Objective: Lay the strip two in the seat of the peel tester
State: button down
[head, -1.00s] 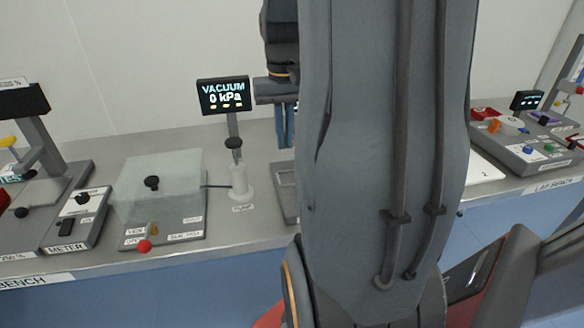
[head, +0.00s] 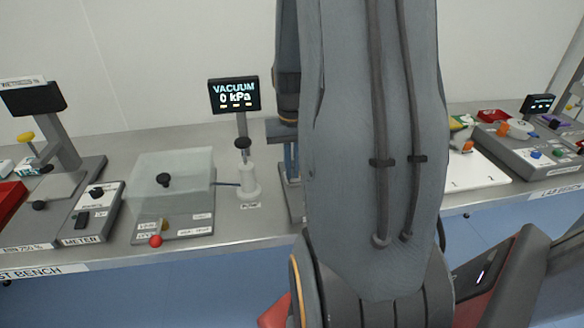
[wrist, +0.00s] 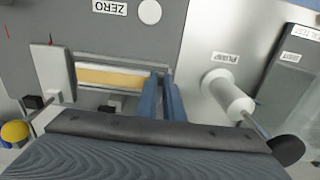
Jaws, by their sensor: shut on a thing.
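My gripper (wrist: 165,95) is shut on strip two (wrist: 112,77), a pale yellow and white strip, at its right end in the wrist view. The strip reaches left from the blue fingers, over or in a long pale recess of the grey peel tester (wrist: 115,40). I cannot tell whether it touches the bottom. A grey upright clamp plate (wrist: 50,78) stands at the strip's left end. In the head view my gripper (head: 291,160) is low over the peel tester (head: 296,205), which my arm mostly hides. The strip is hidden there.
The white pump (wrist: 228,95) with its black-knobbed handle stands close right of my fingers. The vacuum display (head: 234,95), clear-lidded chamber (head: 175,185) and meter (head: 94,212) are to the left in the head view. A white numbered board (head: 475,172) lies to the right.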

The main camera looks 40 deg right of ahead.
jog(key=shift+f, duration=0.15)
jog(key=c, duration=1.9)
grip_release()
notch_tip(320, 180, up, 12)
jog(key=b, duration=0.3)
jog(key=a+f+n, duration=0.2)
jog(key=a+f, duration=0.1)
jog(key=a, duration=0.5)
jog(key=s+a+f+n+t, duration=0.1)
jog(key=a+f, duration=0.3)
jog(key=a, duration=0.4)
jog(key=s+a+f+n, duration=0.1)
jog(key=a+f+n, duration=0.2)
jog(key=a, duration=0.5)
jog(key=shift+s+a+f, duration=0.25)
jog(key=shift+f, duration=0.15)
